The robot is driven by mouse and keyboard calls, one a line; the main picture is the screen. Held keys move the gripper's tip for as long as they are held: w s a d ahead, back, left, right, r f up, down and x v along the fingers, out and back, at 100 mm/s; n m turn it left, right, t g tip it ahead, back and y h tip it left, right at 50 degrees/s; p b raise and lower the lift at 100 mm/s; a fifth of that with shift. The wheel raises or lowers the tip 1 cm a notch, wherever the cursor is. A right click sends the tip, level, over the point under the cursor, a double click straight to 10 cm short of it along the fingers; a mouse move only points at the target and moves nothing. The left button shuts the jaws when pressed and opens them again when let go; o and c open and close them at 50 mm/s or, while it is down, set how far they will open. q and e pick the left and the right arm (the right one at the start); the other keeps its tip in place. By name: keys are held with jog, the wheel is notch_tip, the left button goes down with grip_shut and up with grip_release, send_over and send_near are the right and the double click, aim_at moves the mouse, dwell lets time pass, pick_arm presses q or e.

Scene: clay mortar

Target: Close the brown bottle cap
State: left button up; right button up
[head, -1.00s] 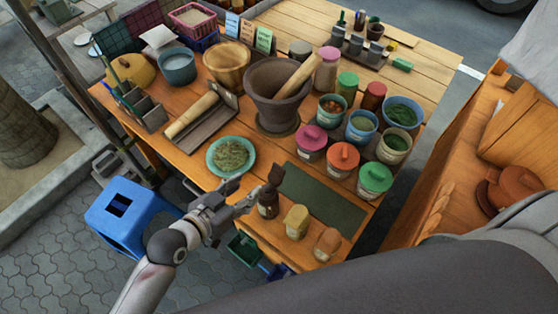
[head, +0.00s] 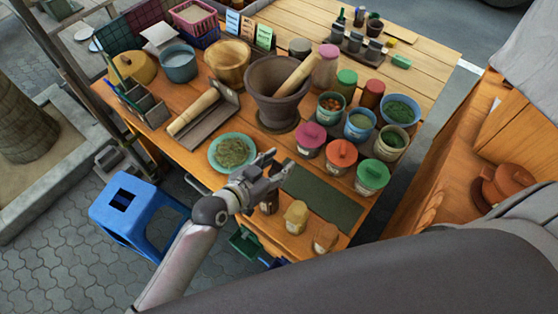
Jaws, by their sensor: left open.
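The brown bottle (head: 269,206) stands near the front edge of the table, beside the dark green mat. Only its lower body shows in the head view. My left gripper (head: 281,162) is open, with its fingers spread above and in front of the bottle's top, toward the mat. The brown cap is hidden behind the gripper, so I cannot tell how it sits or whether the fingers touch it. My right gripper is not in view.
A yellow jar (head: 296,217) and an orange-brown jar (head: 325,237) stand right of the bottle. A plate of herbs (head: 232,152) lies close to the left of the gripper. Lidded pots and a large mortar (head: 277,95) stand behind. The green mat (head: 322,198) is bare.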

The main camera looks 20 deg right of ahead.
pick_arm(q)
jog(key=shift+w+d+f, duration=0.2)
jog(key=shift+w+d, duration=0.05)
jog(key=shift+d, duration=0.25)
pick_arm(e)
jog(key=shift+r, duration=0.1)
pick_arm(q)
jog(key=shift+c, duration=0.3)
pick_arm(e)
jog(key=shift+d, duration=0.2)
